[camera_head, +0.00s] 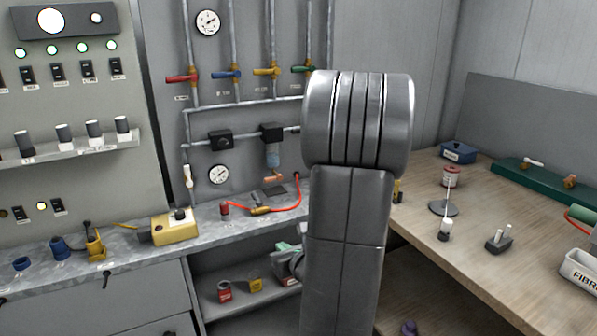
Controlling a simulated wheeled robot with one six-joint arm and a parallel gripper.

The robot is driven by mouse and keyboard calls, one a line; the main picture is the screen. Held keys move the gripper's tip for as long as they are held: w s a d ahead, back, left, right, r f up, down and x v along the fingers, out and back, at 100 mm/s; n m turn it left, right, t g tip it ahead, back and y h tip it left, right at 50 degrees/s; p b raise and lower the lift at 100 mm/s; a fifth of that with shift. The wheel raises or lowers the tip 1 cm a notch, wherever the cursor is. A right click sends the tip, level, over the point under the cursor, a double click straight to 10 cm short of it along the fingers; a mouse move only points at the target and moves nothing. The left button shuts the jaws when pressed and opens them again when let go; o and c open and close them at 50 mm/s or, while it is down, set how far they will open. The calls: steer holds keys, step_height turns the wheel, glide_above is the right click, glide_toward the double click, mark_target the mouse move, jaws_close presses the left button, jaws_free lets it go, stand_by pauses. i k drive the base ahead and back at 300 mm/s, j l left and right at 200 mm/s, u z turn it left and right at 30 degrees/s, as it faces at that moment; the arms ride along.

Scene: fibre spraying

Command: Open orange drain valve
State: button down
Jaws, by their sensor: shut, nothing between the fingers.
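A small orange valve (272,178), which looks like the drain valve, sits under the clear blue bowl of a filter (273,156) on the grey wall panel, left of centre. It is small, and I cannot tell its handle's position. My own grey arm link stands upright in the middle of the view, just right of the valve, and hides part of the panel and bench behind it.
Red (182,78), blue (226,74), yellow (267,71) and green (302,69) valve handles line the pipes above. A metal bench (130,254) runs below, holding a yellow box (175,228) and a red hose (285,209). A wooden table (480,270) stands right.

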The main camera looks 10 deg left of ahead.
mark_target(279, 177)
steer(key=i+j, duration=0.2)
steer(key=i, duration=0.3)
steer(key=i+j, duration=0.15)
steer(key=i, duration=0.3)
